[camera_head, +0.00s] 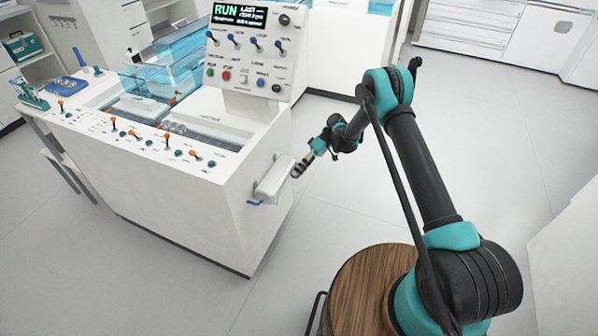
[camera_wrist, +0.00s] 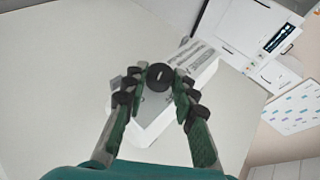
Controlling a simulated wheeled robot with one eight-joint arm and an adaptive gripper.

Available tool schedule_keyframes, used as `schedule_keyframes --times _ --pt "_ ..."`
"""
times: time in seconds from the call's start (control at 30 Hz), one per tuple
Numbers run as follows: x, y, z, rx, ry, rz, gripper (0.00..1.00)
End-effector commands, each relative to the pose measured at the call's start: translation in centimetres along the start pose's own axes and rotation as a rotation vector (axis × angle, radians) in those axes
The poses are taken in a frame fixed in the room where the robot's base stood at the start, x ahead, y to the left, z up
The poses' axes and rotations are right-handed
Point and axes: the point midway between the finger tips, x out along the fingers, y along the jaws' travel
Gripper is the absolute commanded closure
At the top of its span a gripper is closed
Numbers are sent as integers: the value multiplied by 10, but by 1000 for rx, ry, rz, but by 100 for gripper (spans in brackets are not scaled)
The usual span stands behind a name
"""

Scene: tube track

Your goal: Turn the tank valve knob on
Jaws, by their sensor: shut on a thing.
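The black round tank valve knob (camera_wrist: 159,75), with a light line across its face, shows in the wrist view between the fingertips of my gripper (camera_wrist: 156,88). My gripper is shut on the knob, with one green and black finger on each side. In the head view, my gripper (camera_head: 301,167) is at the right end of the white tank (camera_head: 272,180) on the machine's side. There the fingers hide the knob. The tank also shows behind the knob in the wrist view (camera_wrist: 203,68).
The white machine (camera_head: 170,195) carries rows of small orange and blue-green knobs and a control panel (camera_head: 248,45) with a screen reading RUN. A small blue lever (camera_head: 260,203) is under the tank. Open grey floor (camera_head: 330,215) lies to the right of the machine.

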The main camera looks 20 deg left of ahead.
Motion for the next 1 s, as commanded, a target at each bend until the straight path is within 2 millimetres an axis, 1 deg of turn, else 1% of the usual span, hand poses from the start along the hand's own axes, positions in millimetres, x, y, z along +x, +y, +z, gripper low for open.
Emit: schedule_keyframes --times 0.57,0.6,0.73,0.77,1.0 --pt "2 1 -2 12 4 -28 100" --pt "2 1 -2 12 5 -28 71" --pt "1 1 -2 12 4 -28 55" --pt "1 1 -1 12 4 -28 52" --pt "1 1 -1 12 3 -28 52"
